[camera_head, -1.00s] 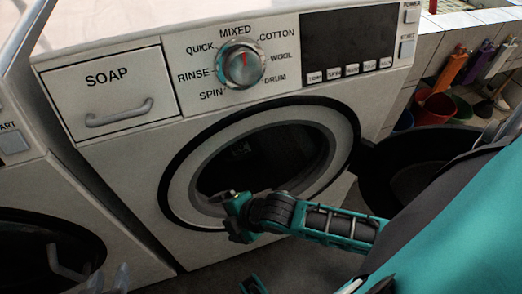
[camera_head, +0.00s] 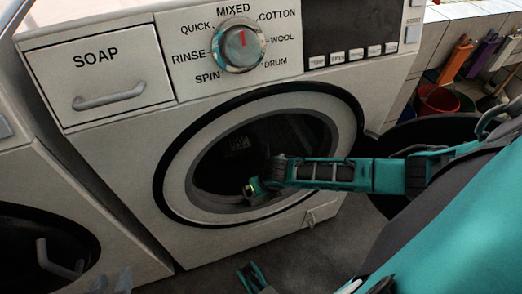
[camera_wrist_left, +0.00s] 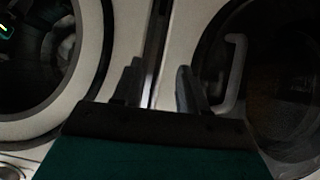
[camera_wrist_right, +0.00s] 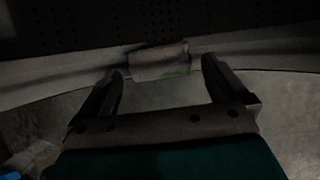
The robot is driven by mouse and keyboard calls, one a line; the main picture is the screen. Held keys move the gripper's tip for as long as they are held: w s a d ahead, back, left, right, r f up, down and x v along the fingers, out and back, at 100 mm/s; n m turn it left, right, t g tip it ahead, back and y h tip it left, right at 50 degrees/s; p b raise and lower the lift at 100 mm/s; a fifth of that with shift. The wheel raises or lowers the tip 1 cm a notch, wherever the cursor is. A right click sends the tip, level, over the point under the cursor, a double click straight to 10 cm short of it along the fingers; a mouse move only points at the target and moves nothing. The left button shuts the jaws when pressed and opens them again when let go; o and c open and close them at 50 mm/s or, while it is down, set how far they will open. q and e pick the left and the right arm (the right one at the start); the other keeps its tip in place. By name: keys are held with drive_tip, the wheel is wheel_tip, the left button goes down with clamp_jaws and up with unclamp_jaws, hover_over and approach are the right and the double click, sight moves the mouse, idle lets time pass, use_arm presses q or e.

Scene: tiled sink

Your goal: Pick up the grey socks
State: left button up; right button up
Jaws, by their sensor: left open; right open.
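No grey socks can be made out clearly. A small pale, roll-shaped thing (camera_wrist_right: 158,60) with a greenish edge lies between and beyond the fingertips in the dark right wrist view; I cannot tell whether it is the socks. My right gripper (camera_head: 253,190) is at the lower part of the front washing machine's round opening (camera_head: 170,180). Its fingers also show open in the right wrist view (camera_wrist_right: 162,80), not touching the roll-shaped thing. My left gripper (camera_head: 112,281) is open and empty at the bottom left, before the gap between the machines; it also shows in the left wrist view (camera_wrist_left: 158,75).
A second machine (camera_head: 100,225) with a dark door and handle (camera_head: 58,262) stands at the left. A dark tub (camera_head: 425,130) stands right of the front machine. Buckets (camera_head: 437,100) stand at the far right.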

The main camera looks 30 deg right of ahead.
drive_tip(key=shift+w+f, duration=0.15)
drive_tip(key=shift+f, duration=0.5)
drive_tip(key=b+x, duration=0.3)
drive_tip(key=shift+a+f, duration=0.1)
drive_tip(key=shift+f, duration=0.65)
drive_tip(key=shift+w+f+b, duration=0.1)
drive_tip(key=shift+b, duration=0.2)
use_arm(q)
drive_tip(key=shift+w+d+f+h, duration=0.3)
drive_tip(key=shift+w+d+f, duration=0.1)
drive_tip(key=shift+d, duration=0.25)
use_arm(e)
drive_tip(key=c, duration=0.7)
